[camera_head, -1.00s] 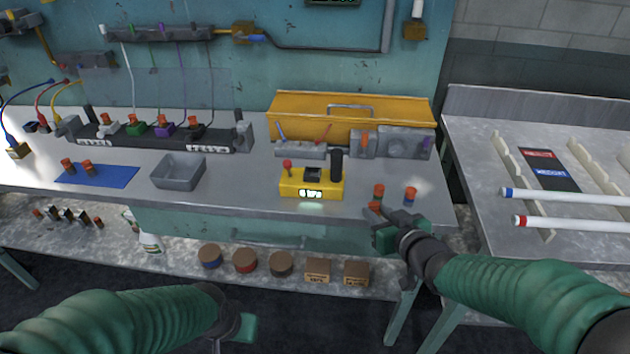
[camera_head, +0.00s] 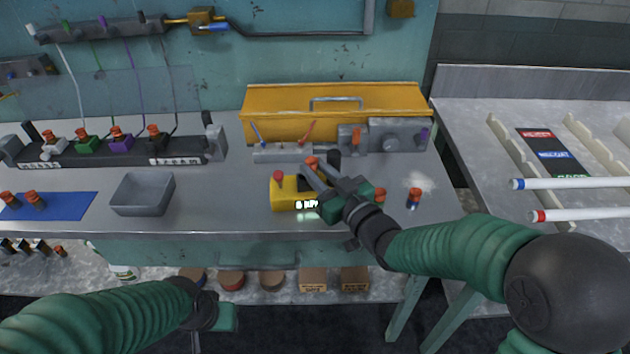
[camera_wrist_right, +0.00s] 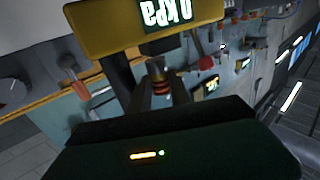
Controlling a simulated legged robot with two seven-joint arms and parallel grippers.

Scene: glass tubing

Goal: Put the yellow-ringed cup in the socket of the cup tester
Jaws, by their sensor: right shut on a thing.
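The yellow cup tester (camera_head: 284,194) stands on the bench, with a red knob, a dark top and a lit display. My right gripper (camera_head: 319,167) is shut on a small orange-topped cup (camera_head: 312,162), held above the tester's right part. The right wrist view shows the held cup (camera_wrist_right: 158,76) between the fingers, with the yellow tester (camera_wrist_right: 100,32) and its "0 kPa" display close by. I cannot make out the cup's ring colour. The socket is hidden or too small to tell. My left gripper (camera_head: 226,316) is low at the front; its jaws are unclear.
Two orange-topped cups (camera_head: 380,195) (camera_head: 413,198) stand right of the tester, one with a blue ring. A grey bin (camera_head: 143,194) and a blue mat (camera_head: 70,204) with two cups are left. A yellow toolbox (camera_head: 340,105) stands behind.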

